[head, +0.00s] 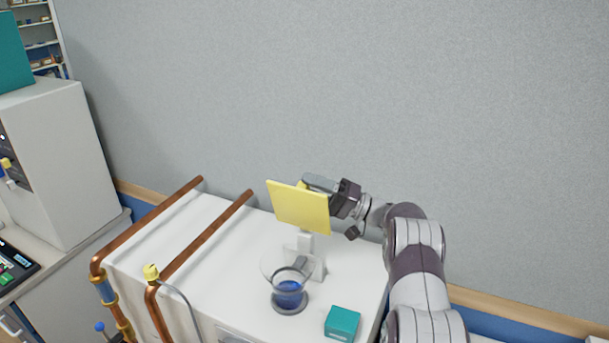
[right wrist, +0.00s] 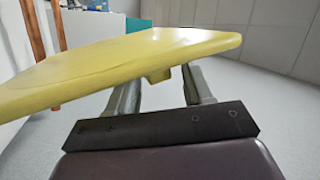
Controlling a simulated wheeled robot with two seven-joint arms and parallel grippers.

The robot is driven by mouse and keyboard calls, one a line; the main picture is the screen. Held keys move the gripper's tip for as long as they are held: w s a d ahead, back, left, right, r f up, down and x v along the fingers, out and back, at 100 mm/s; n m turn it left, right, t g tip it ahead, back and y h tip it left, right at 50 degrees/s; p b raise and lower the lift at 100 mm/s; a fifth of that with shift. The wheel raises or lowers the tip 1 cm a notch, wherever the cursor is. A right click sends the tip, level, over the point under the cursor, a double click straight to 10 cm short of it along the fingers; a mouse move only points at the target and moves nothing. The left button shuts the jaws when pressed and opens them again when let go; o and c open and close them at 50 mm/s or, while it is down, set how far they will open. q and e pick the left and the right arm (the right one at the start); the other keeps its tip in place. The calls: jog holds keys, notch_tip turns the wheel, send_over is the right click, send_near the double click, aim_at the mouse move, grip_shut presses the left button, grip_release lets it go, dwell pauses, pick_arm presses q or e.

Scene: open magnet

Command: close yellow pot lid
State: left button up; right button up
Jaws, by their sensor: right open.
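The yellow lid (head: 299,207) is a flat square plate, raised steeply above a clear glass vessel (head: 288,290) with blue contents. A white stand (head: 306,241) is below the lid, behind the vessel. My right gripper (head: 316,184) is at the lid's upper right edge, on its back side, partly hidden by it. In the right wrist view the lid (right wrist: 125,62) spans the top of the picture. The open fingers (right wrist: 160,88) are close under it, with a small yellow tab (right wrist: 158,75) between them. Contact cannot be told. My left gripper is not in view.
The white cabinet top (head: 230,265) carries a teal box (head: 342,323) right of the vessel. Copper pipes (head: 205,238) run along the left side. A grey wall (head: 330,90) stands close behind. The cabinet top between pipes and vessel is clear.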

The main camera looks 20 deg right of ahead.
jog(key=shift+f+x, duration=0.1)
jog(key=shift+x, duration=0.5)
jog(key=shift+f+x, duration=0.15)
jog(key=shift+x, duration=0.45)
jog(key=shift+d, duration=0.25)
grip_shut()
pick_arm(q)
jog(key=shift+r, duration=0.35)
pick_arm(e)
jog(key=shift+s+a, duration=0.1)
